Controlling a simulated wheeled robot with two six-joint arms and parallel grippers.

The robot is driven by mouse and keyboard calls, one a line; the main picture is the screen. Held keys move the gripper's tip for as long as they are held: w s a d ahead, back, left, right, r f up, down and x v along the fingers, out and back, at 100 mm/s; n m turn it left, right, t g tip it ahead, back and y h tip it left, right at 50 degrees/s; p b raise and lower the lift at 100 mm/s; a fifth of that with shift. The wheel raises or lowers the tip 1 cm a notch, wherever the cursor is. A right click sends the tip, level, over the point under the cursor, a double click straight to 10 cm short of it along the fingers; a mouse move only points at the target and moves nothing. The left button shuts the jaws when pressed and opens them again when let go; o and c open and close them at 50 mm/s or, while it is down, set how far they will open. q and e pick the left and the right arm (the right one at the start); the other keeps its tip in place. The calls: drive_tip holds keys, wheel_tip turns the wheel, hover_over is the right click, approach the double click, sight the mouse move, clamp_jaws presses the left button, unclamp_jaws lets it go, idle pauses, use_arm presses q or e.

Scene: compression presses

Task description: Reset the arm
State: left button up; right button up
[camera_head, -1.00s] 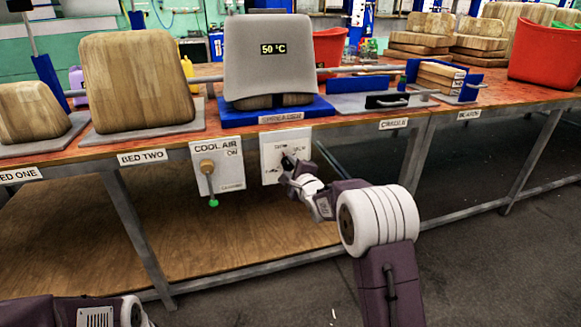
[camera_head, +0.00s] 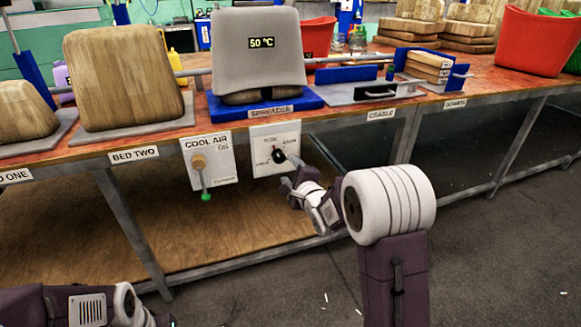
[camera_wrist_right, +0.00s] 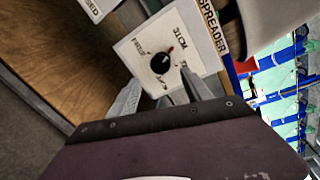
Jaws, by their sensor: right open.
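My right gripper (camera_head: 290,172) is open and empty, just in front of and a little below the dial panel (camera_head: 264,139) on the bench front. In the right wrist view its two fingers (camera_wrist_right: 160,98) point at the panel, apart from the black knob (camera_wrist_right: 160,63). The knob also shows in the head view (camera_head: 279,156); its red mark shows in the wrist view. My left arm shows at the lower left of the head view, but its gripper is out of frame.
A COOL AIR panel (camera_head: 219,163) with a green-tipped lever is left of the dial. Above stands a grey press block (camera_head: 258,75) reading 50 °C on a blue spreader base (camera_head: 310,102). Wooden blocks (camera_head: 123,78) and a cradle (camera_head: 345,92) flank it.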

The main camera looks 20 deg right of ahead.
drive_tip(key=shift+s, duration=0.5)
drive_tip(key=s+a+r+n+g+p, duration=0.1)
drive_tip(key=s+a+r+n, duration=0.1)
drive_tip(key=s+a+r, duration=0.15)
drive_tip(key=s+f+n+g, duration=0.7)
drive_tip(key=s+f+n, duration=0.2)
drive_tip(key=s, duration=0.5)
drive_tip(key=s+f+n+g, duration=0.7)
drive_tip(key=s+f+n, duration=0.25)
drive_tip(key=s, duration=0.35)
wheel_tip(320, 180, up, 38)
drive_tip(key=p, duration=3.8)
drive_tip(key=shift+s+d+h, duration=0.3)
drive_tip(key=shift+d, duration=0.05)
